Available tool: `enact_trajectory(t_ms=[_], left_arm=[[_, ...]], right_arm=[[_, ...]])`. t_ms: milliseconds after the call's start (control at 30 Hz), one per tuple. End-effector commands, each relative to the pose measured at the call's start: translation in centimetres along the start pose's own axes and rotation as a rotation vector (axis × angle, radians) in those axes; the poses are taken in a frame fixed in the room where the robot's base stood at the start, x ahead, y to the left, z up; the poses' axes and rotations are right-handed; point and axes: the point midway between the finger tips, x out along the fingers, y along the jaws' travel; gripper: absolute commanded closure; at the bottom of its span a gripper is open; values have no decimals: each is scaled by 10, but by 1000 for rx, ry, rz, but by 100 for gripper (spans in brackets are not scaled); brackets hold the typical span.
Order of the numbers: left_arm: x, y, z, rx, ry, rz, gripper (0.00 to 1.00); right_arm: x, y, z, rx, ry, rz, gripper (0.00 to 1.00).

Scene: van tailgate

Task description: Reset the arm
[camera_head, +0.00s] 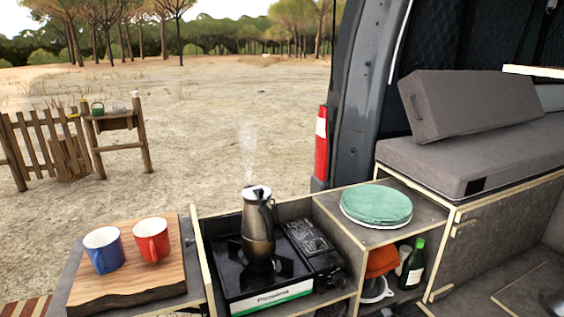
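Neither of my grippers shows in the head view, and no arm can be made out for certain. A moka pot (258,226) stands upright on the black camping stove (228,262), with steam rising above it. A blue mug (104,250) and a red mug (152,240) stand side by side on a wooden board (130,290) to the left of the stove.
Green plates (376,203) lie stacked on the shelf to the right. Below it, a green bottle (413,265) and an orange item (381,262) sit in a compartment. A grey cushioned bench (470,155) fills the van's right side. Open sandy ground lies behind, with a wooden fence (50,145).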

Motion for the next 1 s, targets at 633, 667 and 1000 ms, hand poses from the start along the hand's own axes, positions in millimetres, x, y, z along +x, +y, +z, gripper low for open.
enact_trajectory(t_ms=[633,667,1000], left_arm=[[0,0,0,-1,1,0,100],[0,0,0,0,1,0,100],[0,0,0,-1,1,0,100]], right_arm=[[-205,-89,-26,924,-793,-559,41],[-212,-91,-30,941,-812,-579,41],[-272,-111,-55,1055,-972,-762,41]])
